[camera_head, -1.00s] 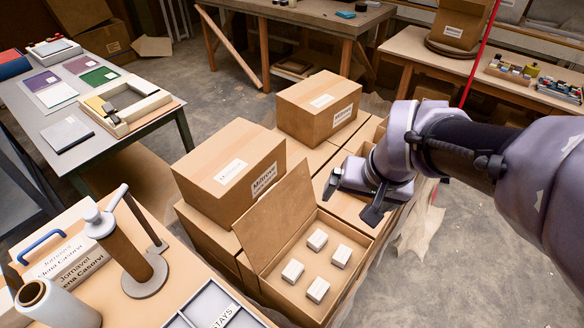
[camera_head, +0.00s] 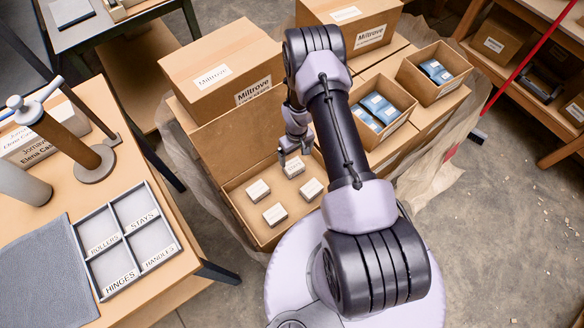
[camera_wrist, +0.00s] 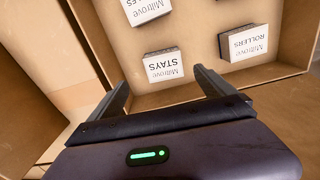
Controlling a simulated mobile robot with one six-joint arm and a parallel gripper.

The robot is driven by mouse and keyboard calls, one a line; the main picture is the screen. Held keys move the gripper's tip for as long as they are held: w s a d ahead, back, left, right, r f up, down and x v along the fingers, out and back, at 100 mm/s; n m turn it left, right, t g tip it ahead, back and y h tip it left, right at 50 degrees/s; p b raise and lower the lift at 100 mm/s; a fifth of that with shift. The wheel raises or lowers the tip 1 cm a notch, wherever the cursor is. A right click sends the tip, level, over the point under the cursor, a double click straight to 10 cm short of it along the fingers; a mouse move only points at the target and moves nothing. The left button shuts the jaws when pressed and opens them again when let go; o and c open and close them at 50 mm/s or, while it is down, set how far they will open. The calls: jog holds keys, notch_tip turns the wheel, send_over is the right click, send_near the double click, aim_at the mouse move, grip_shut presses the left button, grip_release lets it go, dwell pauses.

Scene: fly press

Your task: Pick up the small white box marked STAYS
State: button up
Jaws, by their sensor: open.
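The small white box marked STAYS (camera_wrist: 163,66) lies in an open carton (camera_wrist: 215,88), its label upside down in the wrist view. In the head view it appears to be the back right box (camera_head: 294,167) of the group, though its label is too small to read there. My gripper (camera_head: 294,154) is over the carton's back side, close to that box. In the wrist view my gripper (camera_wrist: 160,82) is open and empty. The STAYS box shows just beyond and between its fingertips, not gripped.
Other white boxes share the carton, including ROLLERS (camera_wrist: 246,42). The carton's raised flap (camera_head: 230,137) stands left of my gripper. A divided tray (camera_head: 180,247) with labelled compartments, one STAYS, sits on the left table. A carton with blue packs (camera_head: 383,112) is right of my arm.

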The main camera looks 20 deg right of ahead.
aim_at(294, 165)
notch_tip(294, 165, down, 4)
jog(key=shift+f+b, duration=0.25)
jog(key=shift+b, duration=0.3)
jog(key=f+b, duration=0.1)
jog(key=f, duration=0.2)
jog(key=f+b, duration=0.1)
jog(key=f, duration=0.1)
jog(key=shift+w+a+f+b, duration=0.1)
jog(key=shift+w+a+b, duration=0.05)
jog(key=shift+a+b, duration=0.25)
jog(key=shift+r, duration=0.2)
jog(key=c, duration=1.8)
